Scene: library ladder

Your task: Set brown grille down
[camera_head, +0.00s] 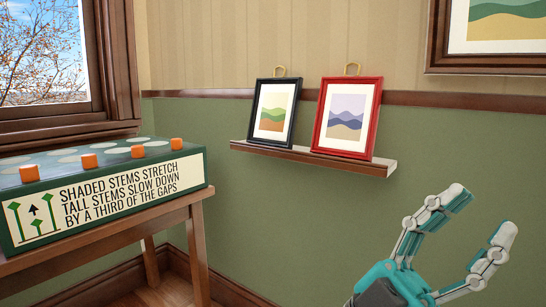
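No brown grille shows in this view. My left gripper (480,217), teal and white, is at the lower right with its two fingers spread apart. Nothing is between its fingers. It appears in front of the green wall, below and to the right of the small picture shelf. My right gripper is not in view.
A wooden table (196,235) at left bears a green box (120,192) with orange knobs and printed text. A narrow wall shelf (300,155) holds a black-framed picture (273,112) and a red-framed picture (348,115). A larger framed picture (490,67) hangs upper right.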

